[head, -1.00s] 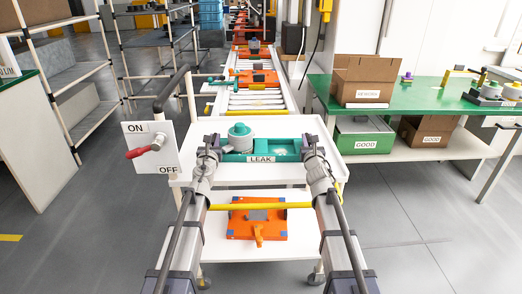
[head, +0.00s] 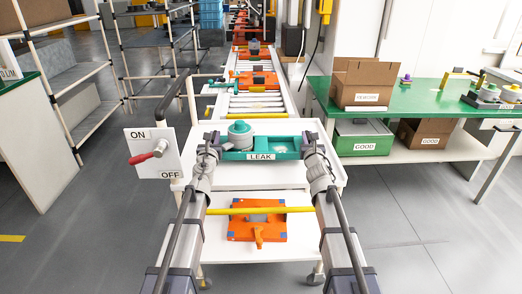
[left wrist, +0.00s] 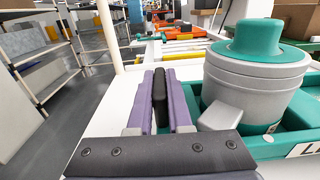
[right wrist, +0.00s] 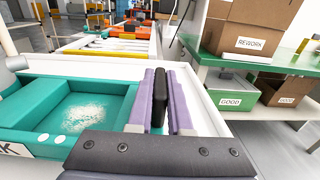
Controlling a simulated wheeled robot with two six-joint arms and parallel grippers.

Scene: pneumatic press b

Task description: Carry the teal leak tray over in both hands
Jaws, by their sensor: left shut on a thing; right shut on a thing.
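The teal leak tray (head: 290,153) is over the white cart top in the head view, its LEAK label facing me. A grey canister with a teal cap (head: 240,132) stands in its left part. The right part is a shallow recess with a pale patch, clear in the right wrist view (right wrist: 90,108). My left gripper (head: 214,141) is shut on the tray's left end, beside the canister (left wrist: 255,80). My right gripper (head: 307,141) is shut on its right end. The fingers hide the gripped edges. I cannot tell how large any gap under the tray is.
The white cart top (head: 200,180) has bare room around the tray. An orange fixture (head: 257,220) lies on its lower shelf. An ON/OFF board (head: 165,165) with a red lever stands left. A roller conveyor (head: 255,103) runs behind; a green bench (head: 425,105) with boxes stands right.

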